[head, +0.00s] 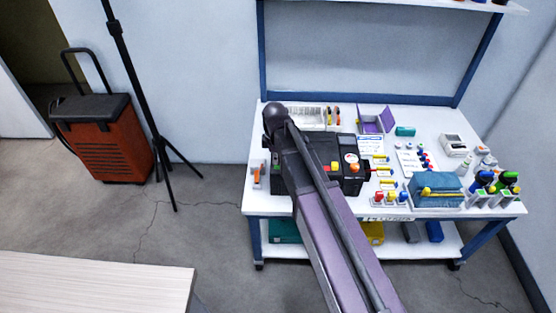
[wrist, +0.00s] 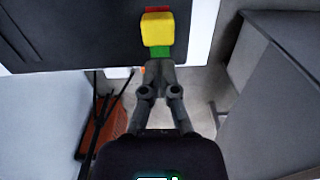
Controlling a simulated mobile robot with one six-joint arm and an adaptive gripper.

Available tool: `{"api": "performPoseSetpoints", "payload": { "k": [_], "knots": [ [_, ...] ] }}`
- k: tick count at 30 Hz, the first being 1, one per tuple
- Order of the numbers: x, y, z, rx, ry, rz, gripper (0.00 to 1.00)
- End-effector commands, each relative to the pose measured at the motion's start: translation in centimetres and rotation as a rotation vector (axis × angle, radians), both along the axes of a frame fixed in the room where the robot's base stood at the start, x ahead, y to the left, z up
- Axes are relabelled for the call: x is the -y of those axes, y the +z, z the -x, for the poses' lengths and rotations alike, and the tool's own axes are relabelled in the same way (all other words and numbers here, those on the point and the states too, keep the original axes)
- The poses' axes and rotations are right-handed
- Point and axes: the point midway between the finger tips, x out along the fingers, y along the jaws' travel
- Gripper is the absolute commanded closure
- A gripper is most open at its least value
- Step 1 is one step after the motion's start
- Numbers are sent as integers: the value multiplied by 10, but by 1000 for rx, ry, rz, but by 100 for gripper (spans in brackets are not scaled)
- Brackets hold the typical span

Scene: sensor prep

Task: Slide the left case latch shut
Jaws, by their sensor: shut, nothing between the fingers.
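The black case (wrist: 75,30) fills the upper left of the wrist view. On it a yellow latch block (wrist: 157,30) sits between a red patch (wrist: 157,9) at its far side and a green patch (wrist: 153,52) at its near side. My gripper (wrist: 158,66) is shut and empty, its fingertips just below the green patch; whether they touch the latch I cannot tell. In the head view the case (head: 352,184) stands on the workbench, partly hidden by my arm. My gripper is hidden there.
The white workbench (head: 470,207) holds an open purple box (head: 377,121), a teal bag (head: 436,191) and several small parts right of the case. An orange-handled item (head: 257,175) stands at the left edge. An orange-red wheeled unit (head: 107,140) and a black stand (head: 140,100) are left.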

Motion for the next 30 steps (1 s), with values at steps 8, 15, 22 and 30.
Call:
{"api": "performPoseSetpoints", "payload": {
  "k": [8, 15, 22, 30],
  "knots": [
    [0, 24, 0, 0, 0, 0, 100],
    [0, 41, 0, 0, 0, 0, 100],
    [0, 53, 0, 0, 0, 0, 100],
    [0, 53, 0, 0, 1, 0, 100]
  ]
}}
